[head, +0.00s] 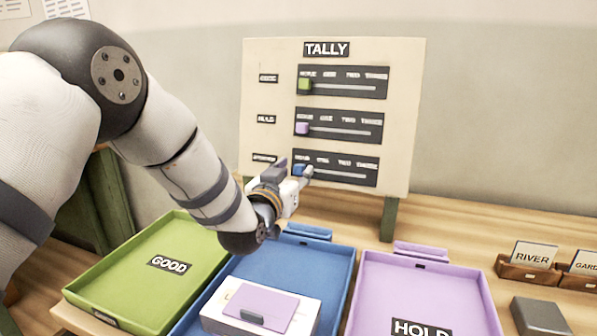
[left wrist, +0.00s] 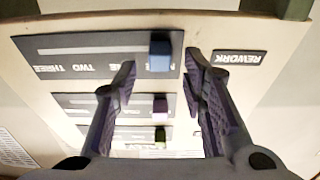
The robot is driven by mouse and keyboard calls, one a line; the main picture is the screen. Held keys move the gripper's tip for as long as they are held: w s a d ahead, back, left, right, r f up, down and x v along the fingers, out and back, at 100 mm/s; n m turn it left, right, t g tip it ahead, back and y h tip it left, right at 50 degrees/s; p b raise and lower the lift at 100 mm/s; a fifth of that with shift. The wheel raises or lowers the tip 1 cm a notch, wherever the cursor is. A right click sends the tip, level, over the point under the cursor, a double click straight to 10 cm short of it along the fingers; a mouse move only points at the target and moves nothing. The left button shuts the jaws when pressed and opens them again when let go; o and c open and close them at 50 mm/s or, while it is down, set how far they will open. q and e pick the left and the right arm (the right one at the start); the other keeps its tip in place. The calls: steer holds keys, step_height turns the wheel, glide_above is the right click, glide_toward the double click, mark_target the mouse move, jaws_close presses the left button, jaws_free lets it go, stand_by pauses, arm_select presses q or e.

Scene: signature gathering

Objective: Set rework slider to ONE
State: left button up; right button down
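The TALLY board (head: 415,120) stands behind the trays with three slider rows. The lowest row, the rework slider (head: 350,172), has a blue knob (head: 298,169) at its left end, the NONE end. In the left wrist view, turned upside down, the blue knob (left wrist: 160,55) sits beside the REWORK label (left wrist: 240,58). My left gripper (head: 294,174) is at this knob. In the wrist view its fingers (left wrist: 160,68) are open, one on each side of the knob, with visible gaps. The label above the knob is partly hidden. My right gripper is not in view.
Above are the purple knob (head: 302,128) and green knob (head: 305,84), both at their left ends. Below stand a green GOOD tray (head: 130,285), a blue tray (head: 325,262) holding a box (head: 262,308), and a purple HOLD tray (head: 425,283). Name cards (head: 533,256) stand at right.

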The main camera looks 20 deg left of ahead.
mark_target(323, 164)
arm_select(q)
steer(key=shift+w+r, duration=0.1)
steer(key=shift+w, duration=1)
jaws_close()
steer(key=d, duration=0.5)
steer(key=shift+s, duration=0.1)
jaws_free()
